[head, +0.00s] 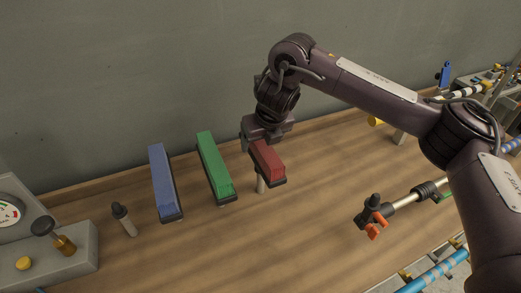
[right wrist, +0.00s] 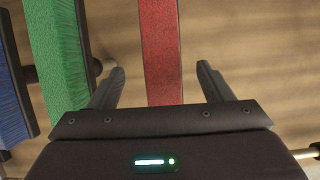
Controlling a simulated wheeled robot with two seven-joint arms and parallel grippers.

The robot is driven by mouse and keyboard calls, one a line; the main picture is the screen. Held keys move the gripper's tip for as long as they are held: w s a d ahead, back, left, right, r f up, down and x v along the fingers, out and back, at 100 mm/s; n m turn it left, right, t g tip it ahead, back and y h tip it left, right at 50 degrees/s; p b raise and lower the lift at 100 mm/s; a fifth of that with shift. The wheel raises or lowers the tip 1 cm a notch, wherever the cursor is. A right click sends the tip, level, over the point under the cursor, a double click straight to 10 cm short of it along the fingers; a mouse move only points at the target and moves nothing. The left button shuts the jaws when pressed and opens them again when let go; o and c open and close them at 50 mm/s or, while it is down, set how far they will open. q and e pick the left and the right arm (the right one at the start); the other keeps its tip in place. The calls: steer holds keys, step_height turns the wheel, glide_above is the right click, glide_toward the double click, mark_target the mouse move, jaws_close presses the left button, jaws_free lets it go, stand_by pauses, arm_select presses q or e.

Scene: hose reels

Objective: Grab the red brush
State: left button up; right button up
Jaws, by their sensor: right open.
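The red brush (head: 267,158) is a long block with red bristles on a dark base, on a short post above the wooden table in the head view. My right gripper (head: 262,138) is over its far end. In the right wrist view, the open right gripper (right wrist: 161,78) has one finger on each side of the red brush (right wrist: 161,45), with gaps on both sides. The left finger is close to the green brush (right wrist: 58,50). My left gripper is not in view.
The green brush (head: 214,167) and the blue brush (head: 163,181) stand to the left of the red one. A grey box with a gauge (head: 65,255) is at far left. A black and orange nozzle (head: 374,217) lies right. Table between is clear.

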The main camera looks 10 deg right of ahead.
steer(key=x, duration=0.5)
steer(key=shift+w, duration=0.15)
steer(key=shift+c, duration=0.2)
steer(key=c, duration=1.2)
